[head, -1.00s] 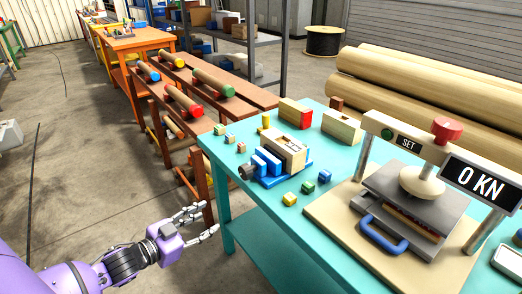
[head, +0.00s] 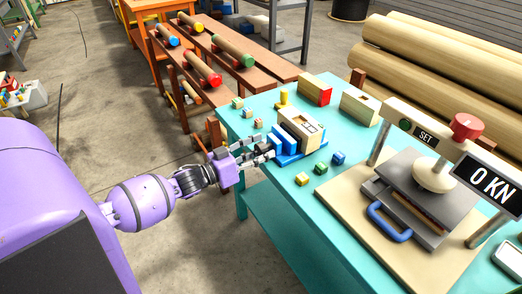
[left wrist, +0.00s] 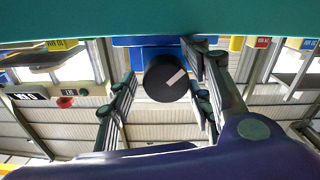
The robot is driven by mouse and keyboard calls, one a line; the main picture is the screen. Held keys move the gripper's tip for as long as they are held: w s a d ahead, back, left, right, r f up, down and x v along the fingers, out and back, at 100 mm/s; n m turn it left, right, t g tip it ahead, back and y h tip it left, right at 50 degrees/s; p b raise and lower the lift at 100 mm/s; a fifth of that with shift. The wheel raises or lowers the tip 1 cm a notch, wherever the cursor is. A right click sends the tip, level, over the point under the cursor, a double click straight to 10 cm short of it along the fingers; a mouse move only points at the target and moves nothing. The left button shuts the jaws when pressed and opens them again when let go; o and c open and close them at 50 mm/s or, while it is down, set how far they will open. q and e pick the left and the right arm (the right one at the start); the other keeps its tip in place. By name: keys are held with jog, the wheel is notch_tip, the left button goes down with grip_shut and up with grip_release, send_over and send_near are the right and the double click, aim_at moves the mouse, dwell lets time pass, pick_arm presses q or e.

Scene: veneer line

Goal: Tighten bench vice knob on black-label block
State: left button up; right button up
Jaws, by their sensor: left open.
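The blue bench vice (head: 284,143) sits near the left edge of the teal table (head: 262,205), with a pale wooden block (head: 300,122) in it; a dark-outlined marking shows on the block's top. My left gripper (head: 266,151) is at the vice's left end, fingers open, and hides the knob in the head view. In the left wrist view the knob (left wrist: 167,78) is a round black disc with a pale pointer mark, in front of the blue vice (left wrist: 150,42). The open fingers (left wrist: 165,92) stand on both sides of it; I cannot tell whether they touch it. My right gripper is out of view.
Small cubes, including a green one (head: 320,168), lie in front of the vice. A red-ended block (head: 316,90) and another wooden block (head: 360,106) stand behind. A press with a "0 KN" display (head: 487,185) fills the table's right side.

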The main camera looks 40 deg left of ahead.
pick_arm(q)
jog(key=shift+w, duration=0.2)
jog(key=c, duration=1.1)
jog(key=shift+d+m, duration=0.1)
jog(key=shift+m, duration=0.2)
jog(key=m, duration=0.4)
jog(key=shift+f, duration=0.2)
jog(key=shift+s+f+m, duration=0.1)
jog(key=shift+f+m, duration=0.05)
jog(key=shift+m, duration=1.85)
jog(key=shift+d+m, duration=0.1)
jog(key=shift+m, duration=0.2)
jog(key=shift+f, duration=0.1)
